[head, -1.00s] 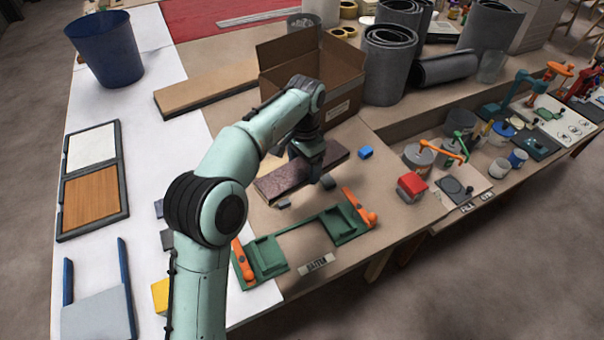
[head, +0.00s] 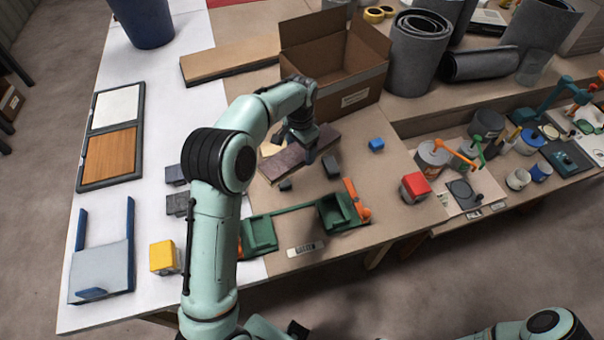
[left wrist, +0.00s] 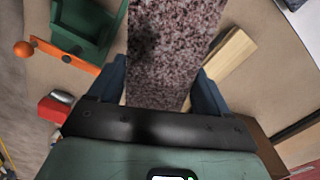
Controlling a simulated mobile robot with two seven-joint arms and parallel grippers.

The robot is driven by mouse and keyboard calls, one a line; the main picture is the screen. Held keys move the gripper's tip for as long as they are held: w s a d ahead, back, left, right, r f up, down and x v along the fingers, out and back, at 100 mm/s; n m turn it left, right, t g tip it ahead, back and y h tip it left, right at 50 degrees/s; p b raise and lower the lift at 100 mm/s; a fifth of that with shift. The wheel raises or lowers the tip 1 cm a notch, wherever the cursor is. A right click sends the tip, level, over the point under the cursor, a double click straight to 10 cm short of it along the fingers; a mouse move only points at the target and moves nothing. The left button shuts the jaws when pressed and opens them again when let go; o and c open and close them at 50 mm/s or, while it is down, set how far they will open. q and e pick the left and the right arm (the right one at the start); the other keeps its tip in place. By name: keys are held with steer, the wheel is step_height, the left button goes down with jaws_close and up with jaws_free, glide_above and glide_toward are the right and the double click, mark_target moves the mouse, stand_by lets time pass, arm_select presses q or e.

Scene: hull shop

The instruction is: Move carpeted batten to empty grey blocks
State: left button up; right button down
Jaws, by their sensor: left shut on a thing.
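The carpeted batten (head: 287,164) is a flat bar with a speckled purple-brown top. My left gripper (head: 312,152) is shut on it, with its blue fingers at either side in the left wrist view, where the batten (left wrist: 170,45) runs up out of frame. Two dark grey blocks (head: 331,166) (head: 285,186) with nothing on them show just in front of the batten. Two more grey blocks (head: 175,174) (head: 178,204) lie bare on the white sheet at the left. Whether the batten touches anything below is hidden.
A green fixture (head: 259,236) with orange clamps (head: 357,200) stands in front of the blocks. A pale wooden strip (left wrist: 228,60) lies beside the batten. An open cardboard box (head: 350,85) stands behind. A yellow block (head: 162,256) and a blue-sided tray (head: 100,268) are at the left.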

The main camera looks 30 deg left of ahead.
arm_select(q)
step_height(320, 180, down, 13)
steer(key=shift+w+f, duration=0.1)
stand_by(0.3)
steer(key=shift+b, duration=0.3)
steer(key=o, duration=1.1)
steer(key=shift+f, duration=0.1)
step_height(320, 180, up, 12)
steer(key=shift+r+p, duration=0.2)
steer(key=shift+p, duration=0.2)
steer(key=shift+d+f, duration=0.1)
